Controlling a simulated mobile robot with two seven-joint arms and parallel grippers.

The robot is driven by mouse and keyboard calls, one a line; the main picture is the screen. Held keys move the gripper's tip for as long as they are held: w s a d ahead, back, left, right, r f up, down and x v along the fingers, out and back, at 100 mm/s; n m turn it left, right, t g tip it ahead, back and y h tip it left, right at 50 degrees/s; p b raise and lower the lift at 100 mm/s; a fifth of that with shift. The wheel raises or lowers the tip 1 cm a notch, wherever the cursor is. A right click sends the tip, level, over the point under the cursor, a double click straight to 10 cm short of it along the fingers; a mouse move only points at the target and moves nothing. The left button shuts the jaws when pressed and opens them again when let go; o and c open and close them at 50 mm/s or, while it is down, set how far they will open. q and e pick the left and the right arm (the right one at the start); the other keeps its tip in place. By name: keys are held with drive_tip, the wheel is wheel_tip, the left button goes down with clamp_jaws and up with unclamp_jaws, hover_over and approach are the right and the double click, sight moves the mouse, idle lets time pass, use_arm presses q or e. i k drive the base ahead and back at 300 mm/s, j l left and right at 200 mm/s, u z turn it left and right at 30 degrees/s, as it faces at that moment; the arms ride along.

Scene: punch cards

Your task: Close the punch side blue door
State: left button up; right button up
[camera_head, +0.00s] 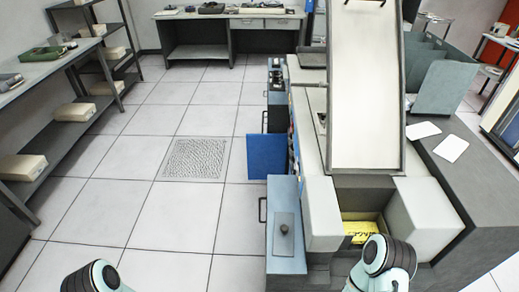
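The blue door (267,157) stands swung out from the left side of the punch machine (313,140), with its flat face toward me. Its inner edge meets the machine's side, and its free edge points left over the floor. My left arm shows only as a rounded joint at the bottom left edge, and my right arm as a joint at the bottom right, in front of the machine. Neither gripper is in the picture. Nothing of mine touches the door.
A grey-blue drawer or cabinet (286,240) with a dark knob juts out in front of the door. A floor grate (195,159) lies left of the door. Shelves (62,130) line the left wall. The tiled floor between is clear.

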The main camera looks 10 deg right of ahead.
sight(267, 154)
drive_tip(key=u, duration=1.4)
drive_tip(key=i+j+u, duration=0.2)
drive_tip(key=i, duration=0.2)
drive_tip(key=i+u, duration=0.15)
drive_tip(key=i, duration=0.3)
drive_tip(key=i+l+z, duration=0.1)
drive_tip(key=i+z, duration=0.6)
drive_tip(key=z, duration=0.15)
drive_tip(key=i+j+z, duration=0.15)
drive_tip(key=i+z, duration=0.65)
drive_tip(key=i, duration=1.05)
drive_tip(key=i+u, duration=0.15)
drive_tip(key=i, duration=1.5)
drive_tip(key=i+z, duration=0.35)
drive_tip(key=i, duration=0.2)
drive_tip(key=i+j+z, duration=0.35)
drive_tip(key=i, duration=0.2)
drive_tip(key=l+z, duration=0.1)
drive_tip(key=z, duration=3.2)
